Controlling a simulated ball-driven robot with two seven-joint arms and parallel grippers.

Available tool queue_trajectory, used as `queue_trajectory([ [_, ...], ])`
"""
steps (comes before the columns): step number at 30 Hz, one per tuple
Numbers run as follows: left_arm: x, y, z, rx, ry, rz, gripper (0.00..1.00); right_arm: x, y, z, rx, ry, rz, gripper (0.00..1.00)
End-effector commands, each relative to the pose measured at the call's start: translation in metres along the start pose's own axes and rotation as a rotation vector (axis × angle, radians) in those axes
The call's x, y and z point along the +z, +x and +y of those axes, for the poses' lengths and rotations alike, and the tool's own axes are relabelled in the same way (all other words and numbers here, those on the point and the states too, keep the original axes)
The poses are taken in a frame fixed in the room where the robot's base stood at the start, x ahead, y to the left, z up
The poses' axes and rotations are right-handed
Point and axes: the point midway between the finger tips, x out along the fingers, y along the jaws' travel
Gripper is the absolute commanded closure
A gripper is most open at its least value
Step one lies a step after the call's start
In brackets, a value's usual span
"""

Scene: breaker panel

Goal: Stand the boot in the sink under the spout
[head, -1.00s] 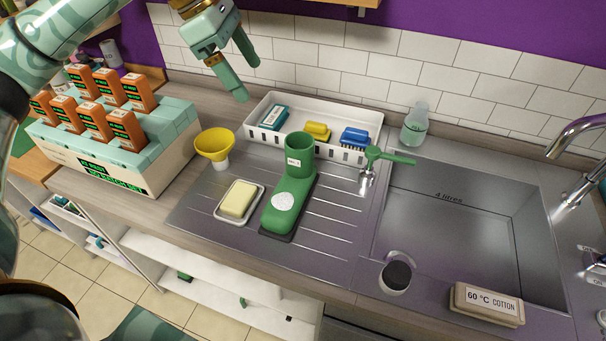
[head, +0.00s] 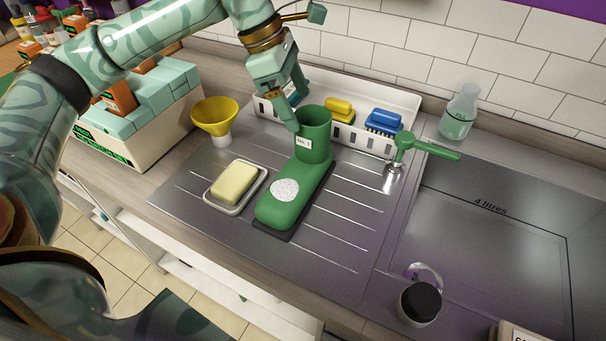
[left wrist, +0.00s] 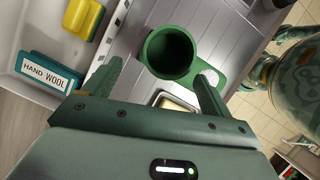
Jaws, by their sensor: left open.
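A green boot (head: 293,188) with a round white patch on its toe stands upright on the ribbed drainboard (head: 345,215). My left gripper (head: 296,115) is above and beside the boot's open shaft, at its left in the head view. In the left wrist view the two fingers of my left gripper (left wrist: 155,80) are spread, with the boot's round opening (left wrist: 170,53) just beyond their tips, near the right finger. I cannot tell whether a finger touches it. The sink (head: 480,235) lies to the right, marked "4 litres".
A yellow funnel (head: 215,118) and a soap dish (head: 237,187) stand left of the boot. Behind is a white tray (head: 385,92) with brushes and a box.

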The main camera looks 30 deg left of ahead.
Motion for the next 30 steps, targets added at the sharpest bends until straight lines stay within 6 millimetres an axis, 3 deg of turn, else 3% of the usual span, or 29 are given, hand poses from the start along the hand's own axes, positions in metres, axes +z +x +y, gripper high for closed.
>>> queue_trajectory([
  [3,0.0,0.017,0.0,-0.001,0.001,0.001,0.16,0.001,0.005,0.0,-0.001,0.0,-0.002,1.0],
  [9,-0.001,0.029,-0.002,-0.001,0.001,0.0,0.16,0.002,0.009,-0.001,-0.002,0.0,-0.005,1.0],
  [17,-0.005,0.07,-0.007,-0.003,-0.001,0.0,0.16,0.006,0.023,-0.003,-0.006,0.0,-0.017,1.0],
  [24,-0.004,0.071,-0.007,0.002,0.001,-0.001,0.16,0.005,0.022,-0.003,-0.006,0.0,-0.015,1.0],
  [30,-0.004,0.071,-0.007,0.001,0.001,0.0,0.71,0.005,0.022,-0.003,-0.007,0.0,-0.015,1.0],
])
